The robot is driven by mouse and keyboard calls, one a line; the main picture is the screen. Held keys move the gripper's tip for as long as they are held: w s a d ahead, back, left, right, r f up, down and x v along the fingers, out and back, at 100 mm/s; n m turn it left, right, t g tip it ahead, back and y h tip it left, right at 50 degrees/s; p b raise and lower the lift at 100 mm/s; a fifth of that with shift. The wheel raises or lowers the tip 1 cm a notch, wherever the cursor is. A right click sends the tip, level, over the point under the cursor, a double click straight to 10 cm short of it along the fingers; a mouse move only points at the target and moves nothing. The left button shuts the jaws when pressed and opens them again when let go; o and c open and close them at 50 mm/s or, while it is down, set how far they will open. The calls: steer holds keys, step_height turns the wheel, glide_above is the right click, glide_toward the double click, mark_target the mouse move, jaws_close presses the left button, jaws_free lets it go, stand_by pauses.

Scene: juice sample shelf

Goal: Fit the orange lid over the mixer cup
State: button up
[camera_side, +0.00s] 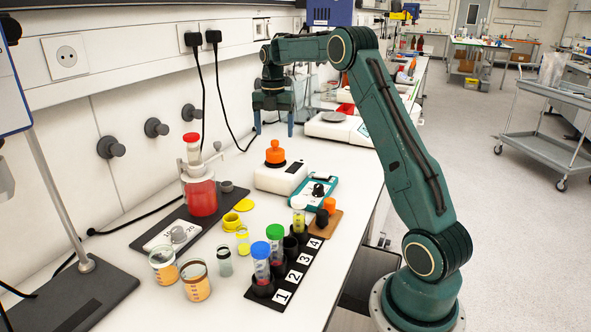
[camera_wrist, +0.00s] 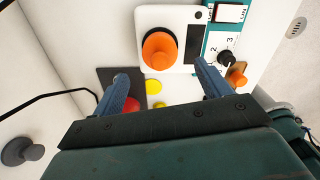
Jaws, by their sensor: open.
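A round, stepped orange lid (camera_side: 275,151) with a knob-like top sits on the white mixer (camera_side: 281,178). A dark ring shows under it, apparently the mixer cup; the lid hides the cup's top, and I cannot tell how tightly they fit. In the wrist view the orange lid (camera_wrist: 160,50) lies just beyond the gap between my fingers, on the white mixer (camera_wrist: 183,19). My gripper (camera_side: 274,132) is open and empty, pointing down above the bench, apart from the lid. Its two blue-grey fingers are spread wide in the wrist view (camera_wrist: 159,71).
A teal device (camera_side: 317,190) and a brown block (camera_side: 323,221) with a small orange cap stand right of the mixer. A red-filled jar (camera_side: 201,192), yellow pieces (camera_side: 231,220) and a numbered tube rack (camera_side: 300,267) stand nearer. Black cables (camera_side: 203,100) hang along the wall.

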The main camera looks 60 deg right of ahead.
mark_target(274, 142)
step_height(274, 142, up, 7)
stand_by(0.4)
steer(key=s+a+r+m+t, duration=0.1)
steer(key=s+a+r+m, duration=0.2)
steer(key=a, duration=0.4)
steer(key=s+a+r+m+t, duration=0.1)
steer(key=s+a+r+m, duration=0.1)
steer(key=s+a+m, duration=0.35)
steer(key=s+a+r+m+t, duration=0.1)
steer(key=s+a+r+m, duration=0.1)
steer(key=a, duration=0.6)
steer(key=s+a+f+m+t, duration=0.1)
steer(key=s+a+f+m, duration=0.3)
steer(key=s, duration=0.5)
steer(key=s+a+f+m+t, duration=0.1)
steer(key=s+a+f+m, duration=0.3)
steer(key=s+a+m, duration=0.2)
steer(key=s, duration=0.2)
steer(key=shift+s+a+f+t, duration=0.2)
steer(key=shift+s+f+t, duration=0.1)
steer(key=shift+s+f, duration=0.1)
steer(key=shift+w, duration=0.1)
